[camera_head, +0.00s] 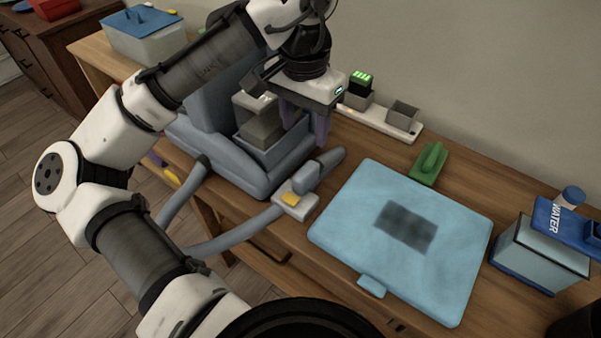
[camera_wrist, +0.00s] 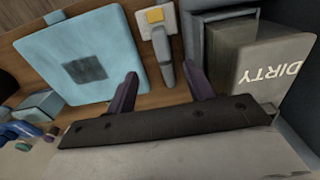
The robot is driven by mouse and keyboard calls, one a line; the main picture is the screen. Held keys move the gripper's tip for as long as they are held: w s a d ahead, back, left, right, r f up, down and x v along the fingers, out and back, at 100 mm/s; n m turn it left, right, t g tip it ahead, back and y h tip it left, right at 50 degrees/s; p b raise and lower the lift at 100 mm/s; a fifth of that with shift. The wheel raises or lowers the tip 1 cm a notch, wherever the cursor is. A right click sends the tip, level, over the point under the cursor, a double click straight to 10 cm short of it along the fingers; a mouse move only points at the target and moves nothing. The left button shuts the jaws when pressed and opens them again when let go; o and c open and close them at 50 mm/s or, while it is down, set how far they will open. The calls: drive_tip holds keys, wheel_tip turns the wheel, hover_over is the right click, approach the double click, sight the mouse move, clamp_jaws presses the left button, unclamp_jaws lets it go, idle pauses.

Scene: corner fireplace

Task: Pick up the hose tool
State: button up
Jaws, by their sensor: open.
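The hose tool (camera_head: 297,199) is a grey nozzle piece with a yellow patch, lying on the wooden table between the grey-blue machine (camera_head: 203,148) and a light blue case. A grey hose (camera_head: 235,238) loops from it over the table's front edge. In the wrist view the hose tool (camera_wrist: 158,38) lies beyond the fingertips, roughly in line with the gap between them. My gripper (camera_head: 304,128) is open and empty, with purple fingers pointing down, above the table behind the tool. Its fingers also show in the wrist view (camera_wrist: 161,74).
The light blue case (camera_head: 350,215) lies right of the tool. A green brush-like item (camera_head: 429,163) and a white strip with small holders (camera_head: 385,121) lie behind. A blue-lidded WATER container (camera_head: 540,262) stands right. A tank marked DIRTY (camera_wrist: 272,70) is close beside my gripper.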

sight(301, 176)
wheel_tip(301, 176, down, 9)
drive_tip(key=shift+s+a+r, duration=0.15)
drive_tip(key=shift+r, duration=0.05)
drive_tip(key=shift+s+a+f, duration=0.1)
drive_tip(key=shift+f, duration=1.25)
drive_tip(key=shift+s+a+f, duration=0.1)
drive_tip(key=shift+f, duration=1.2)
clamp_jaws()
drive_tip(key=shift+r, duration=0.2)
wheel_tip(301, 176, up, 20)
drive_tip(key=shift+p, duration=0.45)
drive_tip(key=shift+f, duration=0.1)
